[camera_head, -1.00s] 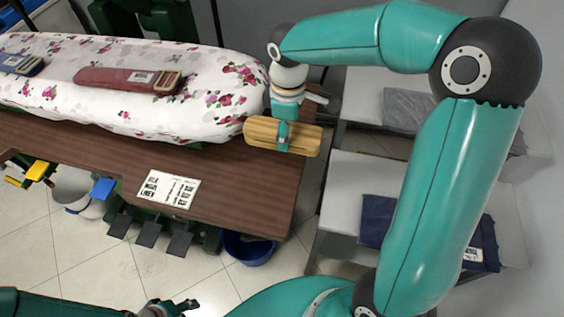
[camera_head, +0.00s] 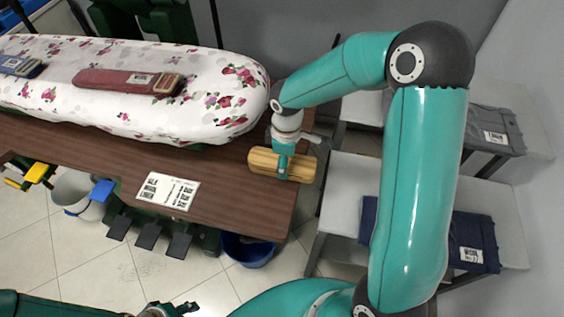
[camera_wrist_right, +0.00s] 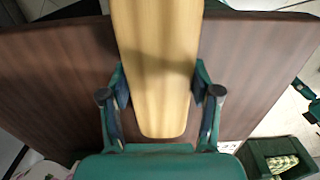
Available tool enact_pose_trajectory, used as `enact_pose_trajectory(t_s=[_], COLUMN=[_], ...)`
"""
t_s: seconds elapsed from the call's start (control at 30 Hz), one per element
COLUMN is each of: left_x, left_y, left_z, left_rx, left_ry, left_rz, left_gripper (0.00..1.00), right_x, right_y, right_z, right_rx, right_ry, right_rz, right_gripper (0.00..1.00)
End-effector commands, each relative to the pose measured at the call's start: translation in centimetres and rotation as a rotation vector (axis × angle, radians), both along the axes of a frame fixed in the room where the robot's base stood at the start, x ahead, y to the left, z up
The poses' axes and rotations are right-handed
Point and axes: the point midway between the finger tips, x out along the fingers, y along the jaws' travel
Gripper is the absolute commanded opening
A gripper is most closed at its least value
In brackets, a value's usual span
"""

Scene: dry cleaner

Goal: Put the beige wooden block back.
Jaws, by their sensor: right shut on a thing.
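The beige wooden block (camera_head: 262,161) is in my right gripper (camera_head: 283,167), over the right end of the brown table (camera_head: 240,210). The block lies lengthwise, roughly level. In the right wrist view the block (camera_wrist_right: 155,50) runs between the two fingers of the right gripper (camera_wrist_right: 160,98), which are shut on its sides, with the table below. I cannot tell whether it touches the tabletop. My left gripper (camera_head: 178,308) is at the bottom edge of the head view, away from the table; its finger opening is unclear.
A floral padded board (camera_head: 60,90) lies along the table's back, bearing a dark red folded item (camera_head: 115,81). A printed white card (camera_head: 167,191) lies near the table's front edge. Grey shelves at right hold a navy garment (camera_head: 470,240) and a grey one (camera_head: 490,125). A blue tub (camera_head: 248,252) stands below.

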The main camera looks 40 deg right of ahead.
Motion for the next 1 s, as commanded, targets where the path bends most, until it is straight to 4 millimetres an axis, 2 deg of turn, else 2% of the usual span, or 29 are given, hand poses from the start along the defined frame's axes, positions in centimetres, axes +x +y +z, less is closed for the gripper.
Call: enact_pose_trajectory(t_s=[0.13, 0.17, 0.3, 0.73, 0.87, 1.0], left_x=[0.0, 0.0, 0.0, 0.0, 0.0, 0.0], left_y=[0.0, 0.0, 0.0, 0.0, 0.0, 0.0], left_z=[-0.3, -0.2, -0.2, 0.0, 0.1, 0.1], left_rx=[0.000, 0.000, 0.000, 0.000, 0.000, 0.000], left_ry=[0.000, 0.000, 0.000, 0.000, 0.000, 0.000], left_rz=[0.000, 0.000, 0.000, 0.000, 0.000, 0.000], left_gripper=[0.40, 0.40, 0.40, 0.40, 0.40, 0.40], right_x=[0.1, 0.0, 0.0, 0.1, 0.2, 0.2], right_y=[0.0, 0.0, 0.0, 0.1, 0.0, 0.0], right_z=[-0.2, -0.2, -0.1, 0.4, 2.1, 4.7], right_rx=[0.000, 0.000, 0.000, -0.001, -0.002, -0.001], right_ry=[-0.001, 0.000, 0.000, -0.002, -0.007, -0.008], right_rz=[0.000, 0.001, 0.001, 0.002, 0.002, 0.002], right_gripper=[0.34, 0.66, 0.87, 0.87, 0.87, 0.87])
